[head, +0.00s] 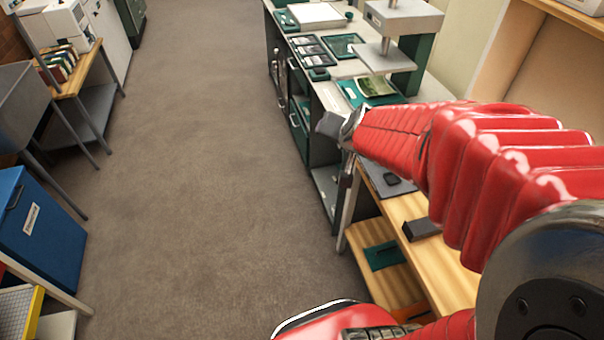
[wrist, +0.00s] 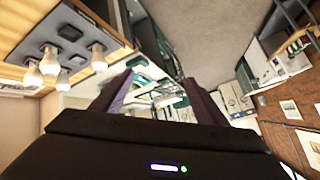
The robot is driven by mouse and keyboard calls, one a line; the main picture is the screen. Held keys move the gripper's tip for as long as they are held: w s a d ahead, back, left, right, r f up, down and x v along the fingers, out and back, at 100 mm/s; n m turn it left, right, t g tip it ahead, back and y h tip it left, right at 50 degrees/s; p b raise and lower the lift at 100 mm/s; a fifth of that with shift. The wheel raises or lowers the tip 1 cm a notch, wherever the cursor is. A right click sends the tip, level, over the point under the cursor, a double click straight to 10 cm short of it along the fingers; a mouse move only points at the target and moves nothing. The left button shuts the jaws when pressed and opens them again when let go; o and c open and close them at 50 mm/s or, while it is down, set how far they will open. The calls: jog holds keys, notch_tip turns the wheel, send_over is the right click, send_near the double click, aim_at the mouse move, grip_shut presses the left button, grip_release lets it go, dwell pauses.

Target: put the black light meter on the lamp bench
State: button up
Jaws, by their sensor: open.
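My gripper (head: 330,126) hangs at the edge of the benches on the right, at the end of my red arm. In the wrist view its two dark fingers (wrist: 160,98) stand apart with nothing clear between them. A wooden bench (head: 447,270) bears a grey pad (head: 402,187) with a small black object (head: 391,178) on it. In the wrist view the wooden bench's pad (wrist: 50,72) carries white bulbs and several dark pieces, one of them a rounded black object (wrist: 70,32). I cannot tell which dark piece is the light meter. My arm hides part of the bench.
A dark block (head: 421,229) lies on the wooden bench. Behind stands a grey-green bench (head: 330,88) with a copy stand (head: 405,18) and trays. A blue box (head: 42,225) and a grey sink (head: 22,95) stand left. The carpeted floor between is clear.

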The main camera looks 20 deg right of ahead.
jog(key=s+a+r+n+g+y, duration=0.1)
jog(key=s+a+r+n, duration=0.15)
jog(key=a, duration=0.25)
jog(key=s+a+r+n+y, duration=0.1)
jog(key=s+a+n+y, duration=0.1)
jog(key=s+a+n, duration=0.3)
jog(key=s+a+r+n+g, duration=0.1)
jog(key=s+a, duration=0.3)
jog(key=s, duration=0.6)
jog(key=shift+s+r+g+h, duration=0.15)
jog(key=shift+g+h, duration=0.15)
jog(key=shift+g, duration=0.5)
jog(key=shift+a, duration=0.1)
jog(key=shift+c, duration=0.4)
